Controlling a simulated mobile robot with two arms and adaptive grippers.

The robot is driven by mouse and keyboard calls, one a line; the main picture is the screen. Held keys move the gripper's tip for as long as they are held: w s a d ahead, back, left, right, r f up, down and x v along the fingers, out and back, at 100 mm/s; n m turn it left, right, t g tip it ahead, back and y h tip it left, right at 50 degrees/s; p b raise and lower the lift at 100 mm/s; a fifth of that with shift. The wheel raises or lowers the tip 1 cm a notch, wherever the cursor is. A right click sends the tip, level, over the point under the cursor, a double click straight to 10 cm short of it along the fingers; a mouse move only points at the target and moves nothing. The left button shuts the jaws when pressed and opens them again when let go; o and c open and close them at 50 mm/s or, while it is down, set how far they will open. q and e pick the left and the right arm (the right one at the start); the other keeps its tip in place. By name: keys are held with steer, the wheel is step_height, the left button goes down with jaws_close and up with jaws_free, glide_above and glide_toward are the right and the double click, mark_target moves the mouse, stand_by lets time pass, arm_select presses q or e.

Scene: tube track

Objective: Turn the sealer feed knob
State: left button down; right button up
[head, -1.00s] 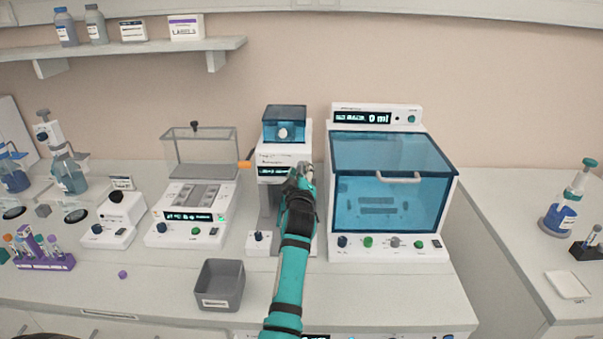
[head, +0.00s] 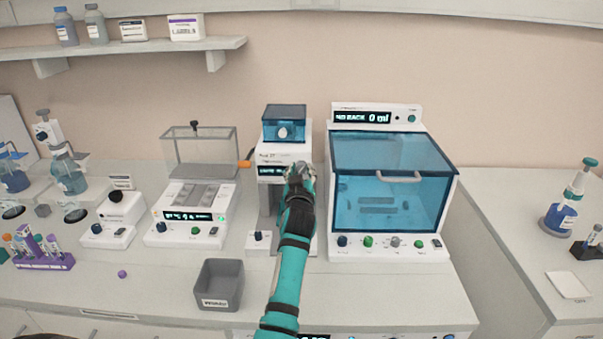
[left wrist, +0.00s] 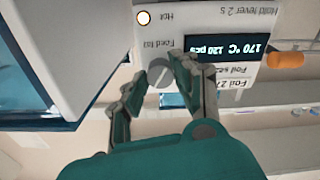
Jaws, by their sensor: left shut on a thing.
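The sealer (head: 283,152) is a white upright machine with a blue translucent top box, standing mid-bench. In the left wrist view its front panel (left wrist: 215,25) appears upside down, with a display reading 170 °C and 120 pcs. The grey round feed knob (left wrist: 160,73) sits beside that display, next to a "Feed foil" label. My left gripper (head: 299,170) reaches to the sealer's front and hides the knob in the head view. In the left wrist view its two fingers (left wrist: 158,80) are shut on the knob, one on each side. My right gripper is not in view.
A blue-windowed cabinet (head: 340,250) stands close to the right of the sealer. An orange part (head: 245,164) sticks out on the sealer's left, beside a clear-boxed device (head: 160,236). A grey bin (head: 220,270) stands in front. The bench's front right is clear.

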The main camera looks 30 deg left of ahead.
arm_select(q)
steer(key=m, duration=0.5)
steer(key=shift+r+m, duration=0.1)
steer(key=shift+m, duration=0.2)
steer(key=m+p, duration=0.1)
steer(key=m, duration=0.3)
steer(key=shift+m, duration=0.9)
steer(key=c, duration=1)
jaws_free()
steer(key=shift+s, duration=0.1)
steer(key=v, duration=1.2)
steer(key=shift+a, duration=0.1)
